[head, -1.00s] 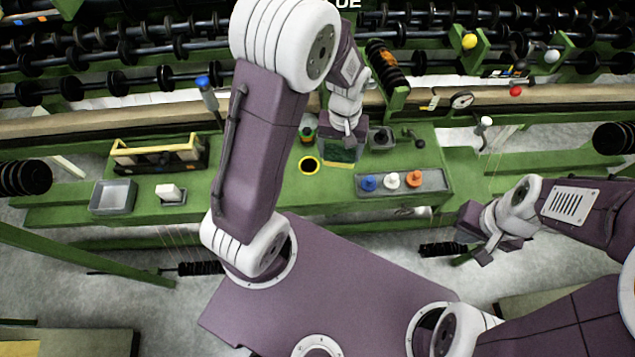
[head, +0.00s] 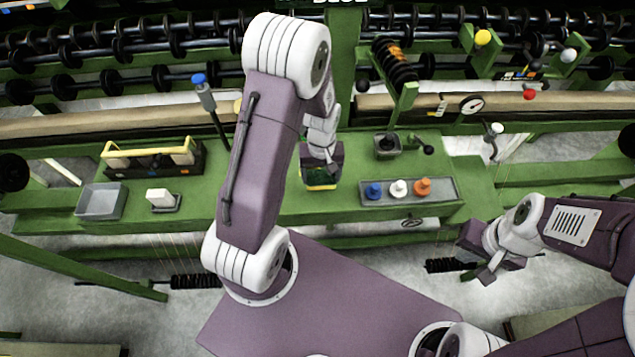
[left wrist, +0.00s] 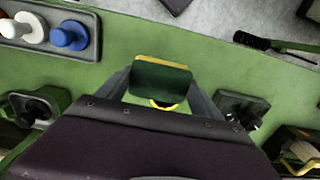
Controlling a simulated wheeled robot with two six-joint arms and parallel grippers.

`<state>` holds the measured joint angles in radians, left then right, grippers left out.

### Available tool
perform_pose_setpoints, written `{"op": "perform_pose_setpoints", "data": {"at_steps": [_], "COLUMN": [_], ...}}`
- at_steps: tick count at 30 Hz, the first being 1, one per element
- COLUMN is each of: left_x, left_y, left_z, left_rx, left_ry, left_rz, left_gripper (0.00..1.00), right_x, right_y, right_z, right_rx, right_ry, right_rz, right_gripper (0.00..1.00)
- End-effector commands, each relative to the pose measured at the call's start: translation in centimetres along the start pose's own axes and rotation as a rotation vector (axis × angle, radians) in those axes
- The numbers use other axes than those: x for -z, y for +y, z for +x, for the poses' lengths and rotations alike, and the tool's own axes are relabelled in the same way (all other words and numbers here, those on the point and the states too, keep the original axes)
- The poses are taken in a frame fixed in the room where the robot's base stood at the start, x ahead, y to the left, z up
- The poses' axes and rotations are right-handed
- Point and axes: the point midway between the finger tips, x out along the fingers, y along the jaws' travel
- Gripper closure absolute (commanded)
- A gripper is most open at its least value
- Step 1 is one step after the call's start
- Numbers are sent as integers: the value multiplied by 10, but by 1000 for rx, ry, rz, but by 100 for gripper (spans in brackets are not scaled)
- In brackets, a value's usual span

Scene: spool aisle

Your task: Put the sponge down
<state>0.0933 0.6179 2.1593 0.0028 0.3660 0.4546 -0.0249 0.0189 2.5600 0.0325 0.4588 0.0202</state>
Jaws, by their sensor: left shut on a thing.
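My left gripper (head: 321,163) is shut on the sponge (head: 320,179), a block with a dark green face and a yellow layer. In the left wrist view the sponge (left wrist: 160,80) sits between the two grey fingers. It is over the green bench, and a yellow-rimmed dark round spot (left wrist: 163,105) shows partly behind it. I cannot tell whether the sponge touches the bench. My right gripper (head: 476,258) is empty and open, in front of the bench at the right.
A grey tray with blue, white and orange pegs (head: 448,190) lies right of the sponge. A grey bin (head: 101,201), a white block on a holder (head: 160,199) and a yellow-handled caddy (head: 152,157) stand left. A crank device (head: 388,146) stands behind.

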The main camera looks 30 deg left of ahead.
Motion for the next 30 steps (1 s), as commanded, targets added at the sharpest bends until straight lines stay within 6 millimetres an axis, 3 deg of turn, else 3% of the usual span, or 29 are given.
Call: {"op": "perform_pose_setpoints", "data": {"at_steps": [7,14,25,26,28,30], "left_x": [4,4,4,4,4,4], "left_y": [-11,-10,-10,-10,-10,-10], "left_z": [10,46,51,51,50,50], "left_rx": [0,1,0,0,0,0], "left_ry": [-1,-1,0,1,1,1], "left_rz": [1,1,1,1,1,1], "left_gripper": [62,62,62,22,3,3], "right_x": [0,0,-1,-1,0,0], "right_y": [0,0,0,0,0,0], "right_z": [1,3,6,6,5,5], "right_rx": [0,0,0,0,0,0], "right_ry": [0,0,0,0,0,0], "right_rz": [0,0,0,0,0,0], "right_gripper": [100,100,100,100,100,100]}}
